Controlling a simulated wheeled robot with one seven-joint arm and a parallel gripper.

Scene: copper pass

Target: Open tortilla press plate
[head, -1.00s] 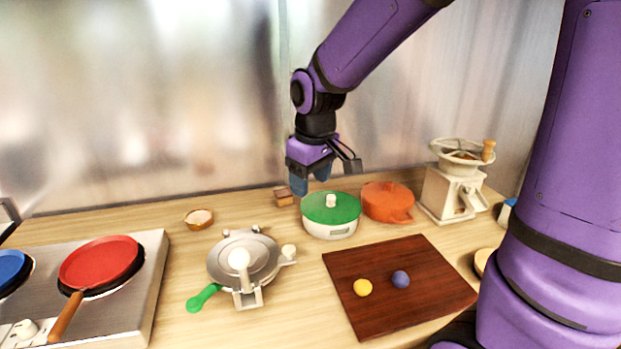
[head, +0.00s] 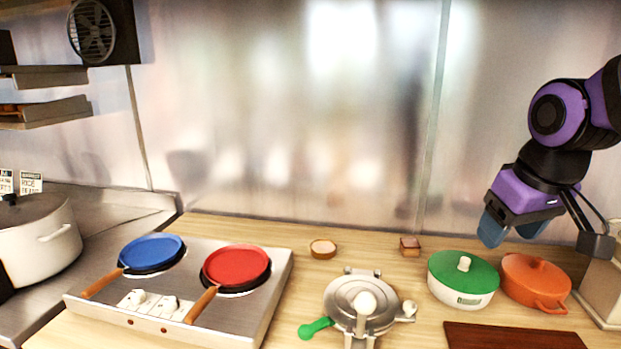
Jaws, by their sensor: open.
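The tortilla press (head: 343,296) is silver and sits on the wooden counter at the bottom middle of the head view. A green-gripped lever (head: 315,328) points out to the left. My gripper (head: 514,229) hangs in the air at the right, above and behind the green-lidded pot, well apart from the press. Its blue fingers are apart and hold nothing. The front of the press is cut off by the bottom edge of the view.
A two-burner stove (head: 150,312) with a blue pan (head: 152,252) and a red pan (head: 236,267) stands left of the press. A green-lidded pot (head: 462,285), an orange pot (head: 535,283) and a dark board (head: 510,337) lie to the right. A small bowl (head: 322,249) sits behind.

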